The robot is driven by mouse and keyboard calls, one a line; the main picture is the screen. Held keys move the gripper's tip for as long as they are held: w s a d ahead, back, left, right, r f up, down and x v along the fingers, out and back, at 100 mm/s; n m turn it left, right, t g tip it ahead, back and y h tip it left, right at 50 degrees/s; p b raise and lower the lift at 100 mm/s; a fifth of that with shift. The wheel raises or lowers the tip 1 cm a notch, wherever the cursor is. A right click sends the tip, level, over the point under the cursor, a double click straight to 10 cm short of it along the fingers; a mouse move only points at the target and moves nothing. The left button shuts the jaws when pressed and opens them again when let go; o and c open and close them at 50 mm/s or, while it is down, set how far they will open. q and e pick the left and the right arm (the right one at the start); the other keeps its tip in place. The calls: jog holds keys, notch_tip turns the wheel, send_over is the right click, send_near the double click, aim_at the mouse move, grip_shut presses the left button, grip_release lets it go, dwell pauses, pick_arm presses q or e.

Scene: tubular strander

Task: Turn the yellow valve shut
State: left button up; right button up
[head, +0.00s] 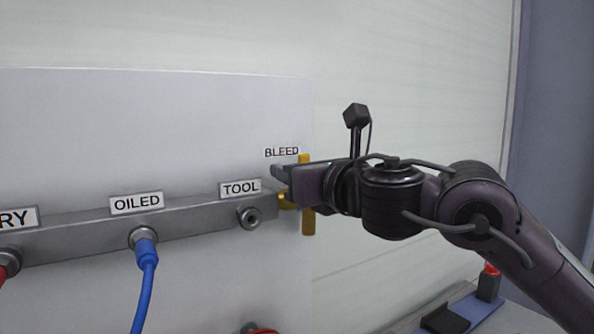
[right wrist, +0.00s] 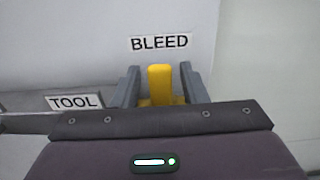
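The yellow valve (head: 308,222) is at the right end of the grey manifold bar, under the BLEED label. Its handle stands about upright, with part hidden behind my right gripper. My right gripper (head: 280,172) reaches in from the right, in front of the handle's middle. In the right wrist view, its two fingers (right wrist: 160,68) are apart, with the yellow handle (right wrist: 160,84) between them and a gap on each side. I cannot see the finger pads touching it. My left gripper is in neither view.
The manifold bar (head: 75,232) runs along a pale panel. A blue hose (head: 146,285) hangs from the OILED port, and a red fitting (head: 8,262) is at the left edge. The TOOL port (head: 250,216) is bare. A red-topped dark object (head: 489,283) stands low at right.

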jog(key=b+v, duration=0.1)
jog(key=v, duration=0.7)
jog(key=shift+b, duration=0.4)
jog(key=shift+w, duration=0.1)
